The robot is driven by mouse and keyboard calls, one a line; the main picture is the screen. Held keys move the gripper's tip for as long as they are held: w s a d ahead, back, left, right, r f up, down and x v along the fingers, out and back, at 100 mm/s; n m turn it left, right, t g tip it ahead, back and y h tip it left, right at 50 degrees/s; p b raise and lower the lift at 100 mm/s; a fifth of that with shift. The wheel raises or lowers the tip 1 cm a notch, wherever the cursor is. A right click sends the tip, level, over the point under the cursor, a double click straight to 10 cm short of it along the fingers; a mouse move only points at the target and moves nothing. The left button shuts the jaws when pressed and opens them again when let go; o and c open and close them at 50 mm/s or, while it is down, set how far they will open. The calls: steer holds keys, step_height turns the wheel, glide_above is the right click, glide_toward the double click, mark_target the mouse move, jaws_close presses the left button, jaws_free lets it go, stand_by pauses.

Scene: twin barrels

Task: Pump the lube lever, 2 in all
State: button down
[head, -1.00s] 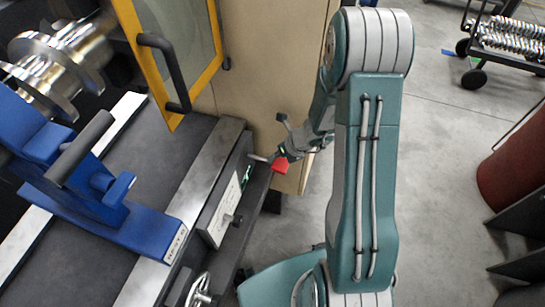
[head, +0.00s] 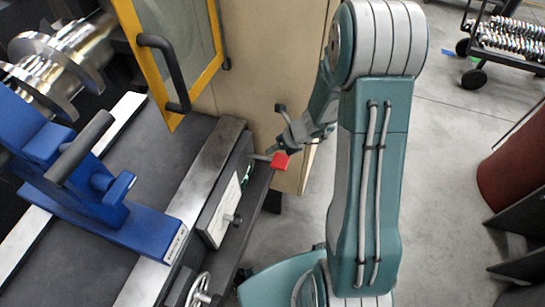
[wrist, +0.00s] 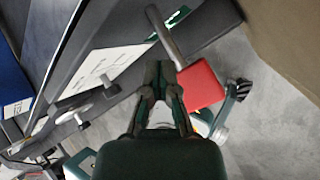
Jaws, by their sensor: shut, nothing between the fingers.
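The lube lever has a grey rod and a red block-shaped knob (head: 280,160), and sticks out from the side of the machine bed in the head view. In the wrist view the red knob (wrist: 201,84) lies just right of my fingertips, and its rod (wrist: 165,35) runs up and left past them. My gripper (head: 284,148) is shut and empty, right at the knob; it also shows in the wrist view (wrist: 161,68). I cannot tell whether the fingers touch the knob. My arm hides some of the floor.
A white-labelled panel (head: 222,210) with a small knob and a handwheel (head: 198,290) are on the machine front beside the lever. A yellow-framed door (head: 213,62) and tan cabinet (head: 265,75) stand behind. Open floor (head: 450,130) lies right of my arm.

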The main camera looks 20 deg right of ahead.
mark_target(270, 158)
steer(key=shift+w+a+r, duration=0.1)
steer(key=shift+a+r, duration=0.05)
steer(key=shift+r, duration=0.9)
steer(key=shift+w+a+r, duration=0.1)
steer(key=shift+r, duration=0.9)
steer(key=shift+s+a+r+n, duration=0.1)
steer(key=shift+r+n, duration=0.15)
steer(key=shift+n, duration=0.05)
steer(key=s+a+r+n+h, duration=0.1)
steer(key=s+a+r+n, duration=0.1)
steer(key=s+r+n, duration=0.4)
steer(key=s+a+r+n+h, duration=0.1)
steer(key=s+r+n, duration=0.1)
steer(key=r+n, duration=0.7)
steer(key=s+d+r+n+t+h, duration=0.2)
steer(key=s+r+n, duration=0.6)
steer(key=s+n, duration=0.4)
steer(key=d+n+h, duration=0.1)
steer(key=n+h, duration=0.1)
steer(key=n, duration=0.3)
steer(key=shift+s+n, duration=0.25)
steer(key=shift+n, duration=0.05)
steer(key=shift+w+r, duration=0.1)
